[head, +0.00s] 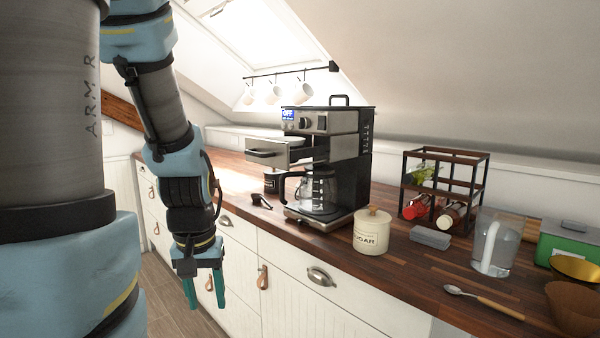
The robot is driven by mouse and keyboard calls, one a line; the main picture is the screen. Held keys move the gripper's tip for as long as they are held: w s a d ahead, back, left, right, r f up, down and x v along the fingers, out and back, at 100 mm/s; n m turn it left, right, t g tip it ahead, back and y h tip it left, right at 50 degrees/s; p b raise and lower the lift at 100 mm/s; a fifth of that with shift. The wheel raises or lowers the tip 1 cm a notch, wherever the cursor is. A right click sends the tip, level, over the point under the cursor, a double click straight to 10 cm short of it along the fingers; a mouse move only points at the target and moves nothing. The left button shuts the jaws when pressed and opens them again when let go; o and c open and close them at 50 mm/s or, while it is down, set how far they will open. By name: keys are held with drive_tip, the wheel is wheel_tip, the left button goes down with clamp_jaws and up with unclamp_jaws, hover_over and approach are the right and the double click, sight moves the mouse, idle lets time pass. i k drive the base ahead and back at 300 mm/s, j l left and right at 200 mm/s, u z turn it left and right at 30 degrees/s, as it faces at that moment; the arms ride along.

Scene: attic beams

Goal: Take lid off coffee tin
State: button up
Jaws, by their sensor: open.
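My gripper (205,291) hangs fingers-down in front of the white cabinet fronts, left of the counter edge. Its teal fingers are apart with nothing between them. No tin with a readable coffee label shows. A small dark canister (271,184) stands on the counter left of the coffee machine, partly hidden by it; I cannot tell whether it is the coffee tin or has a lid on. A cream canister marked SUGAR (373,234) stands right of the machine, with its wooden-knobbed lid on. My gripper touches none of these.
The coffee machine (335,150) has its upper drawer out and a glass carafe inside. A dark scoop (260,201) lies left of it. To the right are a bottle rack (440,185), grey block (430,238), glass pitcher (495,245), spoon (485,300) and green box (570,243).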

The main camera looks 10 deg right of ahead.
sight(271, 182)
drive_tip(key=i+j+z, duration=0.45)
drive_tip(key=i+j, duration=0.6)
drive_tip(key=i, duration=0.1)
